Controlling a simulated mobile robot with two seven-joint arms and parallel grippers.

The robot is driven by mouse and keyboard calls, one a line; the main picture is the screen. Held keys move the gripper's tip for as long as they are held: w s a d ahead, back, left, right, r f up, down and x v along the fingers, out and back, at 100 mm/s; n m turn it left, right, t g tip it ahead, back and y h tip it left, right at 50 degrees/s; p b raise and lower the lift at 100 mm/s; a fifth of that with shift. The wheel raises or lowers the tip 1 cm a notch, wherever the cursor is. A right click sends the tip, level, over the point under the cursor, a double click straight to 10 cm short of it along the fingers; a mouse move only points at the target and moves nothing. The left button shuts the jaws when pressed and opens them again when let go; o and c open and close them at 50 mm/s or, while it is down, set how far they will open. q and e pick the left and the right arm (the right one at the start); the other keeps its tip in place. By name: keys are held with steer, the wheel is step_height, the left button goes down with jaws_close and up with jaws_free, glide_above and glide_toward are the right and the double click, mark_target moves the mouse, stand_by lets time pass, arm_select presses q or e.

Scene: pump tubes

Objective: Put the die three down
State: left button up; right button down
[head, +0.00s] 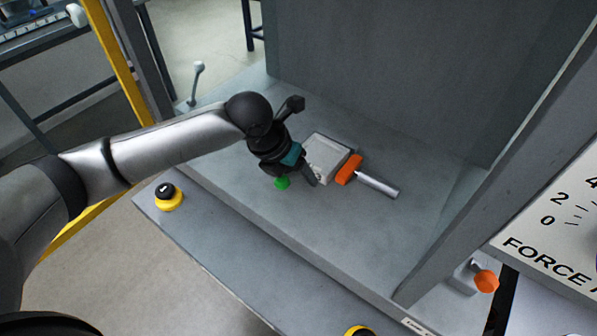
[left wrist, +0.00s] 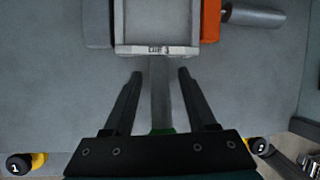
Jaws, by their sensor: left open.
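The die three (head: 325,154) is a pale grey block with a square frame, lying on the grey work surface; its front face reads "DIE 3" in the left wrist view (left wrist: 157,50). A grey bar (left wrist: 159,92) runs from that face toward my wrist and ends in green (head: 282,183). My left gripper (head: 302,174) is over the bar, with its fingers apart. In the left wrist view the gripper (left wrist: 160,72) has one finger on each side of the bar, with a visible gap on both sides. My right gripper is not in view.
An orange piece (head: 349,169) with a silver cylindrical handle (head: 377,185) lies close to the die's right side. Grey walls bound the work surface behind and right. Yellow-and-black buttons (head: 169,196) line the front ledge. Surface in front right is clear.

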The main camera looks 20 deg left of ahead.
arm_select(q)
steer(key=p+v, duration=0.3)
steer(key=v, duration=0.9)
steer(key=shift+r, duration=0.15)
